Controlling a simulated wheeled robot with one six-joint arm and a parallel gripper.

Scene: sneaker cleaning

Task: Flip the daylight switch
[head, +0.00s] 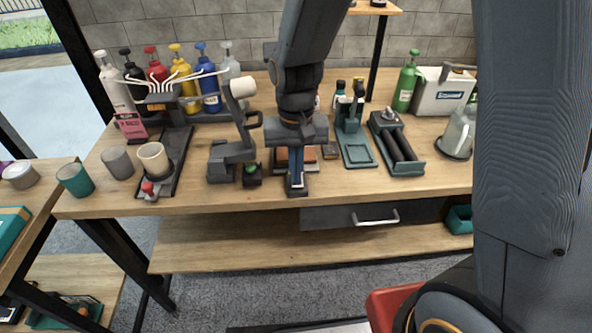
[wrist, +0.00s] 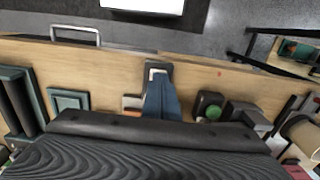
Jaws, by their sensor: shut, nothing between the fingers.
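A small dark box with a pale rocker, which looks like the daylight switch (head: 297,191), sits at the front edge of the wooden workbench. It also shows in the wrist view (wrist: 152,66), near the bench edge. My gripper (head: 297,178) points down over it, with its blue fingers shut and empty. In the wrist view the fingertips (wrist: 159,82) overlap the near part of the switch. The fingers hide part of the rocker. I cannot tell whether they touch it or which way it is tipped.
A dark box with a green button (head: 252,175) stands just left of the switch. A teal stand (head: 358,154) and a dark roller unit (head: 400,150) are to the right. Several pump bottles (head: 182,78) line the back left. A drawer handle (head: 375,218) is below the bench edge.

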